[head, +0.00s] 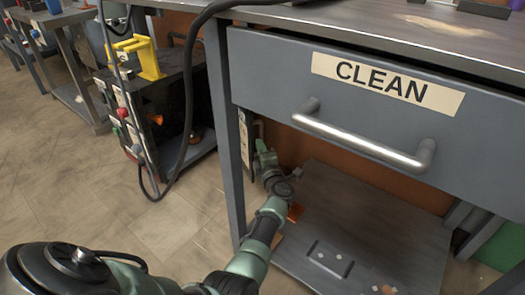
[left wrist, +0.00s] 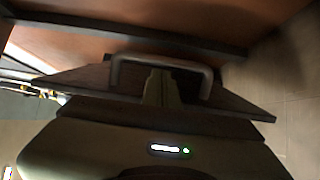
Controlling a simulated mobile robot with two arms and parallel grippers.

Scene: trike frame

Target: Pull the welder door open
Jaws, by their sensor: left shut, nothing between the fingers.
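The welder (head: 172,112) appears to be the black box with a yellow bracket on top, left of the table leg. Behind the leg, a narrow labelled panel (head: 244,140) shows nearly edge-on; it may be the welder door. My left gripper (head: 264,158) is beside that panel, under the table, partly hidden. In the left wrist view, a dark U-shaped handle (left wrist: 207,85) stands on a dark panel (left wrist: 88,78). The shut fingers of my left gripper (left wrist: 162,86) are within the handle's span, with nothing gripped. Whether they touch the handle is unclear. My right gripper is out of view.
A grey table with a drawer (head: 280,85) labelled CLEAN stands over my left forearm; its bar handle (head: 365,140) sticks out. A lower shelf (head: 340,215) holds small parts. A black cable (head: 187,110) hangs beside the welder. The tiled floor (head: 50,170) is clear at left.

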